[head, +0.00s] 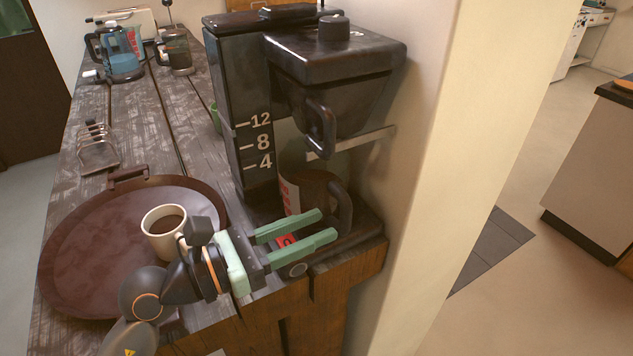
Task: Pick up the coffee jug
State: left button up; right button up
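The coffee jug (307,190) stands inside the black coffee machine (325,60), under its filter basket. It is dark with a red and white label, and its black handle (342,207) faces right and toward me. My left gripper (327,224) is open, its two green fingers pointing right. The fingers are in front of the jug's lower part and near the handle; I cannot tell whether they touch it. The fingers hide part of the jug's base. My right gripper is not in view.
A round brown tray (75,250) with a coffee mug (163,236) lies under and beside my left arm. A toast rack (97,148), a blue kettle (122,55) and a glass pot (177,52) stand farther back. A wall edge (440,150) rises close right of the machine.

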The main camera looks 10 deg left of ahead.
aim_at(340, 219)
pick_arm(q)
jog(key=shift+x, duration=2.9)
jog(key=shift+s+d+f, duration=0.1)
jog(key=shift+s, duration=0.05)
grip_shut()
